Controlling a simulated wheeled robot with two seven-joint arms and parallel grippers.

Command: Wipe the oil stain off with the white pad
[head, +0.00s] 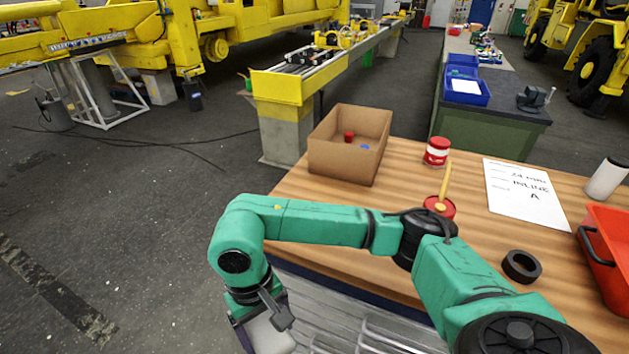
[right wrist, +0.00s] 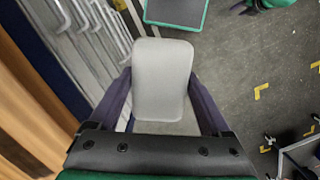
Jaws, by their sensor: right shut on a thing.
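The white pad (right wrist: 163,80) is a pale rounded block between the two dark fingers of my right gripper (right wrist: 160,88), which is shut on it. In the head view the pad (head: 272,337) shows at the bottom edge, in my right gripper (head: 258,322), left of the workbench's front and over the dark floor. Its lower part is cut off by the frame. My left gripper is not in view. I cannot make out an oil stain with certainty in either view.
The wooden workbench (head: 400,200) carries a cardboard box (head: 343,160), red-and-white can (head: 437,151), open red tin (head: 440,208), paper sheet (head: 525,193), black ring (head: 521,266) and red bin (head: 608,250). A dark strip (head: 55,290) crosses the floor at left. Open floor lies left of the bench.

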